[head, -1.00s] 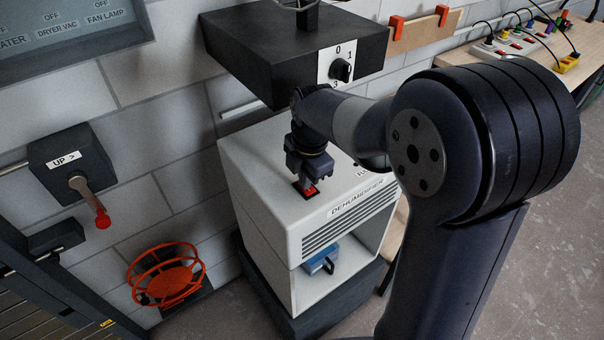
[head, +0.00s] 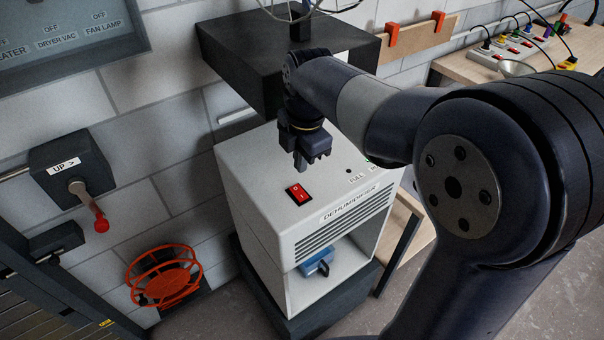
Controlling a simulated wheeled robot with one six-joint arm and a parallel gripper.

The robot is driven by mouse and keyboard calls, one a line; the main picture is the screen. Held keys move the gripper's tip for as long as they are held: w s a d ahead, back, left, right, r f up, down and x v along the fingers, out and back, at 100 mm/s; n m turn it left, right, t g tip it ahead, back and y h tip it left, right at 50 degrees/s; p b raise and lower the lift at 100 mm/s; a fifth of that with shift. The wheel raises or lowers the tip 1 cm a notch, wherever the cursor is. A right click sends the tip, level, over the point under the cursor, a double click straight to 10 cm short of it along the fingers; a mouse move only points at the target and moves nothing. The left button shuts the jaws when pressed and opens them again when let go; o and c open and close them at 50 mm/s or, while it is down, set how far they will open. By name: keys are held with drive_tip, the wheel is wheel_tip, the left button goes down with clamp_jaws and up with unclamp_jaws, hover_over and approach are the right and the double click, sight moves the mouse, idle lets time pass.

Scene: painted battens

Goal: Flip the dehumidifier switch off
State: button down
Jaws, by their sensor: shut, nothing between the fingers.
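The dehumidifier (head: 255,178) is a white box with a labelled front edge and a slotted vent. Its red rocker switch (head: 299,194) sits on the top face near the front left, and is now fully uncovered. The marks on the rocker are too small to tell its position for sure. My gripper (head: 303,168) is shut and empty, pointing down above the top face, a little behind the switch and apart from it.
A dark box (head: 235,60) juts from the wall above and behind the dehumidifier. A lever box marked UP (head: 70,160) and an orange wheel-like frame (head: 165,277) are on the left. A bench with a power strip (head: 478,58) stands at the back right.

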sight(296, 188)
drive_tip(key=shift+s+d+r, duration=0.1)
drive_tip(key=shift+d+r, duration=0.05)
drive_tip(key=shift+r, duration=1.05)
drive_tip(key=shift+s+d+r, duration=0.1)
drive_tip(key=shift+r, duration=1.05)
drive_tip(key=shift+f+b, duration=0.1)
drive_tip(key=shift+b, duration=0.2)
drive_tip(key=b, duration=0.2)
drive_tip(key=w+b, duration=0.1)
drive_tip(key=b, duration=0.1)
drive_tip(key=shift+w+a+r, duration=0.15)
drive_tip(key=shift+w+r, duration=0.05)
drive_tip(key=shift+w, duration=0.05)
drive_tip(key=f, duration=0.4)
drive_tip(key=w+f, duration=0.1)
drive_tip(key=f, duration=0.4)
drive_tip(key=a+f, duration=0.1)
drive_tip(key=f, duration=0.3)
drive_tip(key=shift+w+f, duration=0.2)
drive_tip(key=shift+f, duration=0.2)
drive_tip(key=shift+f, duration=0.1)
